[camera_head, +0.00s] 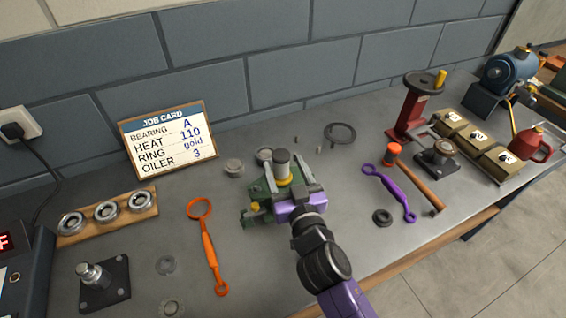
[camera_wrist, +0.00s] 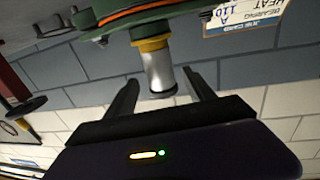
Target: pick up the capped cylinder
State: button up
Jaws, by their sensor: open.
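The capped cylinder (camera_head: 282,158) is a pale grey, upright post with a dark cap, standing on a green casing (camera_head: 256,190). In the wrist view, which looks upside down, the silver cylinder (camera_wrist: 158,70) comes out of a yellow collar (camera_wrist: 150,44) under the green casing (camera_wrist: 150,30), its dark cap (camera_wrist: 163,92) pointing down. My gripper (camera_head: 284,174) is open at the casing. In the wrist view my gripper (camera_wrist: 159,77) has one finger on each side of the cylinder, with a gap visible on both sides.
A job card (camera_head: 168,138) leans at the wall. An orange ring wrench (camera_head: 207,245) lies left; a purple wrench (camera_head: 390,192) and an orange-headed hammer (camera_head: 415,175) lie right. A red stand (camera_head: 411,110) stands beyond them. Bearings (camera_head: 106,211) sit on a wooden strip at far left.

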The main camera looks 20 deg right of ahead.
aim_at(278, 153)
jog(key=w, duration=0.2)
jog(key=w+p, duration=0.1)
jog(key=w, duration=0.2)
jog(key=shift+w+d+p, duration=0.3)
jog(key=shift+w+p, duration=0.05)
jog(key=shift+c, duration=0.2)
grip_shut()
